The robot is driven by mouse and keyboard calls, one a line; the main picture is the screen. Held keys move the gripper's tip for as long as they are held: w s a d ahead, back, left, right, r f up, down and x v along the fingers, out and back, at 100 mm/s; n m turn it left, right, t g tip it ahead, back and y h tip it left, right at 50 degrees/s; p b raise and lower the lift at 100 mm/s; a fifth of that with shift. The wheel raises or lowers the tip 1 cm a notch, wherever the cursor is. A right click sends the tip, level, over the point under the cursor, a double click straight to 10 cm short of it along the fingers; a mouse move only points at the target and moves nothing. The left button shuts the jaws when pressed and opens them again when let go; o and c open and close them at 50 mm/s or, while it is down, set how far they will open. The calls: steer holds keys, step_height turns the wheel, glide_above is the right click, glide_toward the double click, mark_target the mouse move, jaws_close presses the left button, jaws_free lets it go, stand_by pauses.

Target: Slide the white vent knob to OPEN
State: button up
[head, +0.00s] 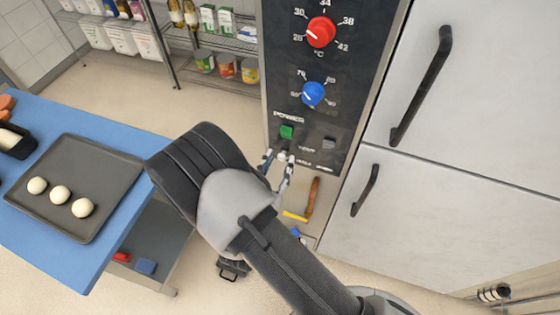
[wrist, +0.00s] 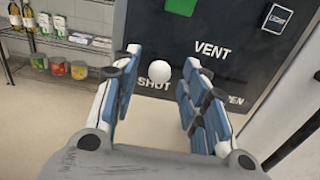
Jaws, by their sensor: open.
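The white vent knob (wrist: 159,72) is a round ball on the dark control panel, just above the SHUT label (wrist: 153,84) at the left. The OPEN label (wrist: 236,100) is to the right, partly hidden by my right finger. The VENT label (wrist: 212,50) is above and between them. My gripper (wrist: 160,78) is open, with its blue-padded fingers on either side of the knob and a visible gap on each side. In the head view my gripper (head: 280,157) is at the lower panel, below the green power button (head: 287,132). Any slot behind the fingers is hidden.
The panel also carries a red dial (head: 321,32), a blue dial (head: 313,93) and a small grey switch (head: 329,143). White doors with a black handle (head: 364,190) stand at the right. A blue table (head: 108,130) with a tray (head: 115,168) of dough balls is at the left.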

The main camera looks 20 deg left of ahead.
steer(key=shift+w, duration=0.7)
steer(key=shift+c, duration=0.4)
jaws_close()
steer(key=shift+d, duration=0.1)
